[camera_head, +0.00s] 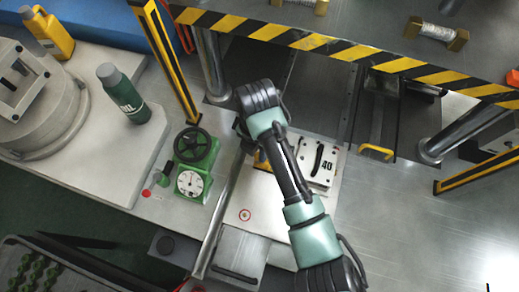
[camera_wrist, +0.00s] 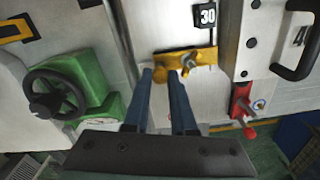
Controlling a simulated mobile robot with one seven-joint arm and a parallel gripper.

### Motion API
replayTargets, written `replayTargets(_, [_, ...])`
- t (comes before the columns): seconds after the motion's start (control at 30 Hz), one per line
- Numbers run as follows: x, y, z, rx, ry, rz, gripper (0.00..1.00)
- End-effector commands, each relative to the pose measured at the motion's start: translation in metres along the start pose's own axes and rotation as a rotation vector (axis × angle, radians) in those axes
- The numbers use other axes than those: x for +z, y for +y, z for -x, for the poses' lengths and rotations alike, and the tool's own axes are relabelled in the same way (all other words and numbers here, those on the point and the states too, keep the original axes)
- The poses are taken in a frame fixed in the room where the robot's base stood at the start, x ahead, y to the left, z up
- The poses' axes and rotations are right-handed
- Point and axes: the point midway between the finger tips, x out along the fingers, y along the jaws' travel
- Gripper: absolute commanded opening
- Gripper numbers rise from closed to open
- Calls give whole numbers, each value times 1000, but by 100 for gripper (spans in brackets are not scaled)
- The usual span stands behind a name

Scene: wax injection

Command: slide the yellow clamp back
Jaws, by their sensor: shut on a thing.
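The yellow clamp (camera_wrist: 200,54) lies across a pale surface beside a metal rail in the wrist view. It has a round yellow knob on its left and a metal bolt to the right. My gripper (camera_wrist: 160,76) has its two blue fingers on either side of the knob, shut on the clamp. In the head view, a small yellow part of the clamp (camera_head: 262,159) shows beside my arm. My arm hides most of the clamp and the fingers there.
A green valve block with a dark handwheel (camera_head: 197,148) and a gauge (camera_head: 190,183) stands left of the clamp. A white plate marked 40 (camera_head: 322,178) lies to the right. A black-handled block (camera_wrist: 262,40) and red lever (camera_wrist: 241,100) stand close by. A striped beam (camera_head: 300,38) crosses behind.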

Motion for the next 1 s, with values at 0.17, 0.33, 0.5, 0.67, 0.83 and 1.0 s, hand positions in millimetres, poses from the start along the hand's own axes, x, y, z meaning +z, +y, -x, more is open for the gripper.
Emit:
replayTargets(0.17, [-4,21,2,3,-4,6,0])
replayTargets(0.33, [-7,30,2,5,-4,3,0])
replayTargets(0.5, [-8,30,2,9,-4,4,0])
replayTargets(0.67, [-8,31,2,10,-3,5,40])
replayTargets(0.83, [-8,29,1,6,-2,3,54])
replayTargets(1.0, [-8,29,1,4,-2,2,54])
